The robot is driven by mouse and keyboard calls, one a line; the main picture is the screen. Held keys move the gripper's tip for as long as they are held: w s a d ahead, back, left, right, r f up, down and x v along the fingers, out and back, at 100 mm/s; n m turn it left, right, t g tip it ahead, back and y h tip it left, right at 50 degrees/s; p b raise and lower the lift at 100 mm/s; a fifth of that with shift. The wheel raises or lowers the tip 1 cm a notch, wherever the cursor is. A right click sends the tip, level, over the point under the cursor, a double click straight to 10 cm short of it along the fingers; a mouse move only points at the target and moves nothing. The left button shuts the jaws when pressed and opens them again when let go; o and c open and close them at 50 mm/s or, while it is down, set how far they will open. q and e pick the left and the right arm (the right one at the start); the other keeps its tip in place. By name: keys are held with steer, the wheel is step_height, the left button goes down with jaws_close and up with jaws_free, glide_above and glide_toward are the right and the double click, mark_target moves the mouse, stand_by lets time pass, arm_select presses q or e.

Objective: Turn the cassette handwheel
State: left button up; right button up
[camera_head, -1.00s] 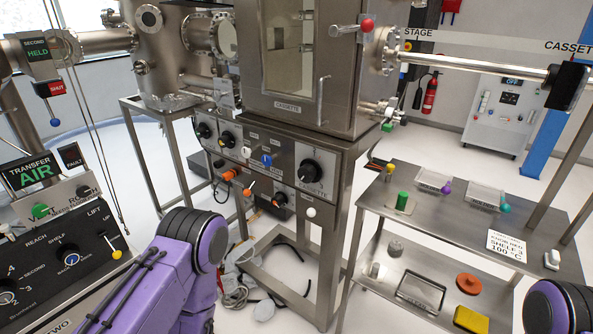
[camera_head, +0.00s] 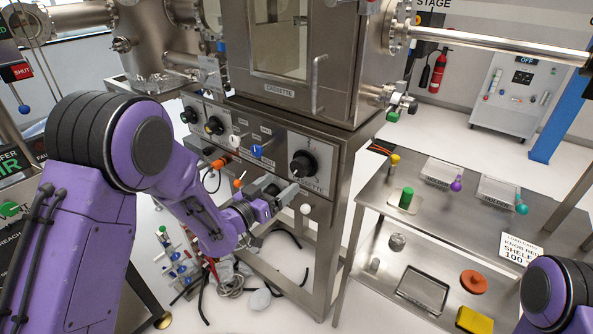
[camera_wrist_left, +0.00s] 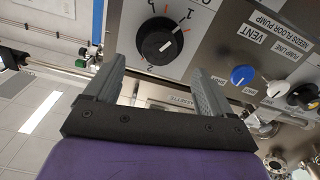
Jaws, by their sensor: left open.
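The cassette handwheel appears as a black round knob (camera_head: 303,163) with a white pointer on a light dial plate, on the front panel under the glass-doored chamber. It also shows in the left wrist view (camera_wrist_left: 159,42), upside down, with numbers and orange marks around it. My left gripper (camera_head: 280,190) is open and empty, just below and left of the knob. In the left wrist view its two fingers (camera_wrist_left: 157,78) point toward the knob, which sits beyond them and roughly between them; they look apart from it. My right gripper is out of view; only part of that arm shows.
A blue knob (camera_head: 257,150) and a white knob (camera_head: 234,141) sit left of the handwheel. A white ball knob (camera_head: 306,209) is below it. The chamber door handle (camera_head: 318,84) hangs above. A steel shelf table (camera_head: 450,225) with small parts stands at the right.

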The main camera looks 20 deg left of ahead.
mark_target(297, 171)
arm_select(q)
steer(key=p+x, duration=0.2)
steer(key=x, duration=0.6)
steer(key=shift+w+d+f, duration=0.1)
steer(key=shift+w, duration=0.1)
steer(key=shift+s, duration=0.1)
steer(key=c, duration=1.1)
